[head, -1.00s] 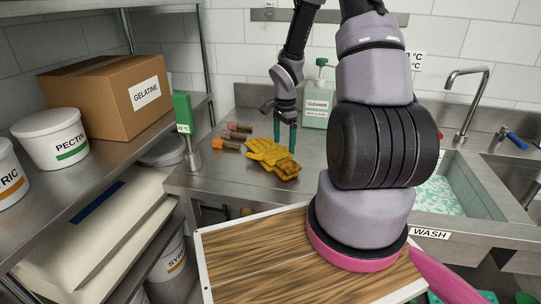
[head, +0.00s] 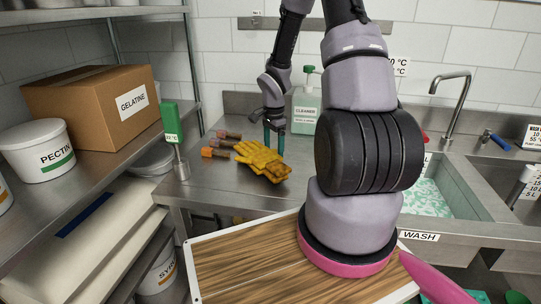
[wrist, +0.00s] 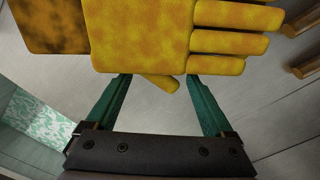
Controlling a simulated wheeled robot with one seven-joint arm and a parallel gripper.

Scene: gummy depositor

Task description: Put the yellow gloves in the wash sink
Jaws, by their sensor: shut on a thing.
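The yellow gloves (head: 258,160) lie as a stained, overlapping pair on the steel counter, left of my arm. My gripper (head: 273,142) reaches down at their far edge, with its teal fingers upright. In the wrist view the gloves (wrist: 140,35) fill the top, and a thumb shows between the fingertips (wrist: 157,80). My gripper is shut on the gloves; the exact contact is partly hidden under them. The wash sink (head: 463,190), with foamy green water and a WASH label (head: 419,236), is at the right, partly hidden by my arm.
Several orange-brown-ended pieces (head: 222,144) lie left of the gloves. A cleaner bottle (head: 306,108) stands behind my gripper. A green thermometer (head: 173,123) stands at the counter's left end. A tap (head: 458,105) rises behind the sink. A wooden board (head: 235,265) is in front.

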